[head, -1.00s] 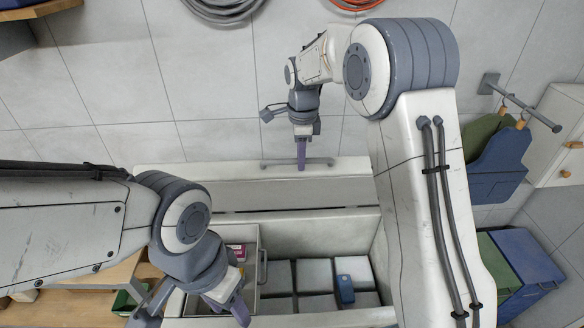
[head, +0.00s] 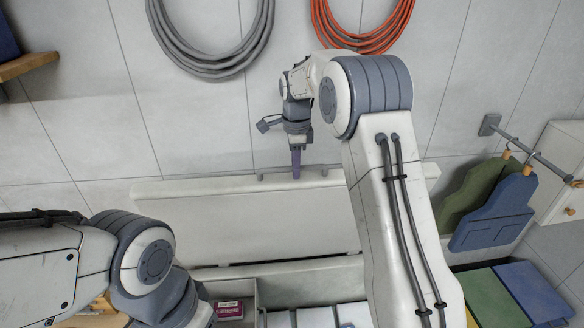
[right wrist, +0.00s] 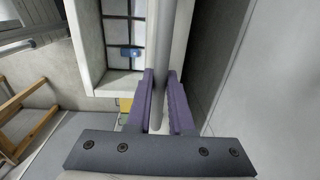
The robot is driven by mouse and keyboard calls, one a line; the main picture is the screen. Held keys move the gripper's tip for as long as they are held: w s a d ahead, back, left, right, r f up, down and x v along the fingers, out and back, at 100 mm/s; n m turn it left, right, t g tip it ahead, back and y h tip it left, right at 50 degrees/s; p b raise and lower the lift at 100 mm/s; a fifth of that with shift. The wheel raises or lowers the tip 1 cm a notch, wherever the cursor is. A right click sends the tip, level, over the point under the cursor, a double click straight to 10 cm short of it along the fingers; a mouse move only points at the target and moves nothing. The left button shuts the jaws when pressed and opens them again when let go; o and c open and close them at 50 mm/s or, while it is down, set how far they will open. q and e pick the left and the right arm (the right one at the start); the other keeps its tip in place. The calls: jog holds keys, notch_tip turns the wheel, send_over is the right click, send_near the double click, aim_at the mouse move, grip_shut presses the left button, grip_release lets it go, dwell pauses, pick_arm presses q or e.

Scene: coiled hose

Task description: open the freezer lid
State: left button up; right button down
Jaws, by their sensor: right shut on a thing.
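The freezer lid (head: 250,230) stands raised at the back of the freezer (head: 310,280), its pale inner face turned toward me in the head view. A thin grey bar handle (head: 270,176) runs along the lid's far edge. My right gripper (head: 296,175) is shut on this handle. In the right wrist view the bar (right wrist: 162,45) passes between the two purple fingers (right wrist: 161,100).
The freezer's opening holds a pink box (head: 228,310) and pale boxes, partly cut off. A grey hose coil (head: 215,70) and an orange one (head: 365,42) hang on the wall behind. Blue and green cloths (head: 492,213) hang at the right, above coloured bins (head: 530,290).

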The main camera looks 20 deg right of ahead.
jog(key=shift+a+f, duration=0.15)
jog(key=shift+a, duration=0.05)
jog(key=c, duration=0.8)
grip_release()
jog(key=shift+w, duration=0.1)
jog(key=shift+d, duration=0.2)
jog(key=shift+r, duration=0.3)
notch_tip(320, 180, up, 10)
jog(key=b, duration=0.2)
jog(key=shift+s+b, duration=0.4)
jog(key=shift+a, duration=0.1)
